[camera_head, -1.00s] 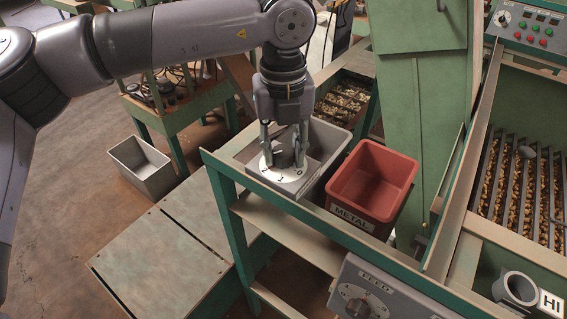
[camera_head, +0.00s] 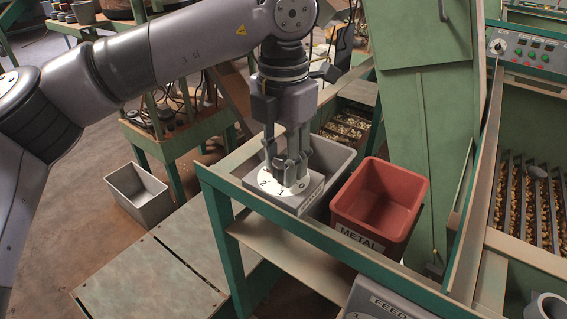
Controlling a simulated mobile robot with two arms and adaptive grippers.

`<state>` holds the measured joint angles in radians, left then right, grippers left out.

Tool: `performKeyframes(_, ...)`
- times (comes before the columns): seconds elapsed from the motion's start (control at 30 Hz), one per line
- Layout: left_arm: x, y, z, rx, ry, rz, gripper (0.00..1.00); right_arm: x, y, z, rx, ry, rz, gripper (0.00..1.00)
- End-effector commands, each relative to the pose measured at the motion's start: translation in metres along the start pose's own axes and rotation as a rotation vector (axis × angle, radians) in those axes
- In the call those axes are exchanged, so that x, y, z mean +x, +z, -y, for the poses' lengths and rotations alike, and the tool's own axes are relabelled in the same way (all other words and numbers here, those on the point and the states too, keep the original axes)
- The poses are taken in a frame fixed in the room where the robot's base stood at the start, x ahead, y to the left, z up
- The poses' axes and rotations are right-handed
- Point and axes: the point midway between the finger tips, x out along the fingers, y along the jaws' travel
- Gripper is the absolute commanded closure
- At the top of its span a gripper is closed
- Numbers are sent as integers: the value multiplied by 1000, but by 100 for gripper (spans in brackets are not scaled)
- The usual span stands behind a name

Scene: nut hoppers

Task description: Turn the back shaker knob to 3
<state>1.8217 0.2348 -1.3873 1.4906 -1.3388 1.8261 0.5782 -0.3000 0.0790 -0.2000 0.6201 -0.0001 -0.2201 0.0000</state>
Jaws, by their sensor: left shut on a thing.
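A dark grey knob (camera_head: 284,173) stands on a white dial plate (camera_head: 265,182) with the digits 2, 1 and 0 visible along its front edge. The dial sits on a grey box (camera_head: 308,198) on the green stand. My left gripper (camera_head: 286,168) points down and is shut on the knob from above. The fingers hide much of the knob and the back of the dial, so its pointer and the digit 3 cannot be made out. My right gripper is not in view.
A red METAL bin (camera_head: 385,193) stands just right of the dial box, and a grey bin (camera_head: 328,158) is close behind it. A FEED panel (camera_head: 385,302) shows at the bottom. A green column (camera_head: 425,120) rises at the right. A grey tub (camera_head: 137,193) stands on the floor.

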Motion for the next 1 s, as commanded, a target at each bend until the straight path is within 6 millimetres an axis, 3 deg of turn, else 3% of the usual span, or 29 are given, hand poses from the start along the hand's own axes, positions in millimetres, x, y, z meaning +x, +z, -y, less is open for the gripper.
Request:
performKeyframes(0.33,-1,0,0,146,0,2,96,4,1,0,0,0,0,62)
performKeyframes(0.9,-1,0,0,177,1,4,96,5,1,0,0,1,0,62)
performKeyframes(0.93,-1,0,0,177,1,4,66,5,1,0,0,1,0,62)
performKeyframes(1.0,-1,0,0,176,1,3,61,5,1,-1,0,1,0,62)
